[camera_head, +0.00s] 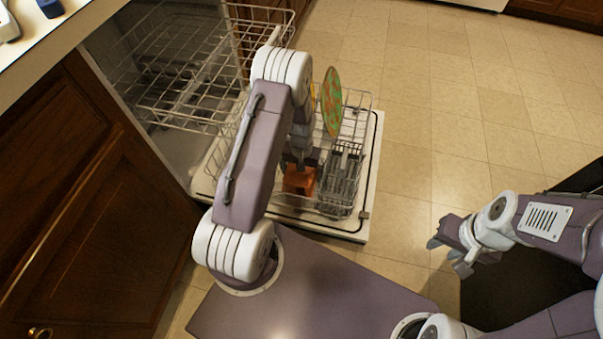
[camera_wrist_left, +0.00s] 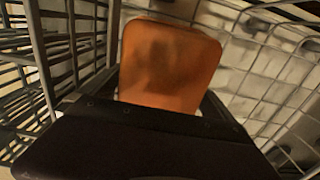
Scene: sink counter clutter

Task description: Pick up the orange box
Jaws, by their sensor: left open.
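The orange box (camera_head: 299,182) sits low in the dishwasher's lower rack, partly hidden under my left arm and gripper. In the left wrist view the orange box (camera_wrist_left: 170,65) stands upright, close in front of the dark gripper body, which covers its lower edge. My left gripper (camera_head: 299,163) points down into the rack right over the box and is open; whether its fingers touch the box I cannot tell. My right gripper (camera_head: 450,250) is open and empty, out over the floor at the right.
The open dishwasher has a lower rack (camera_head: 357,112) of wire tines and an upper rack (camera_head: 185,75) at the left. A green and orange patterned plate (camera_head: 332,102) stands beside my left arm. A grey cutlery basket (camera_head: 343,182) is right of the box.

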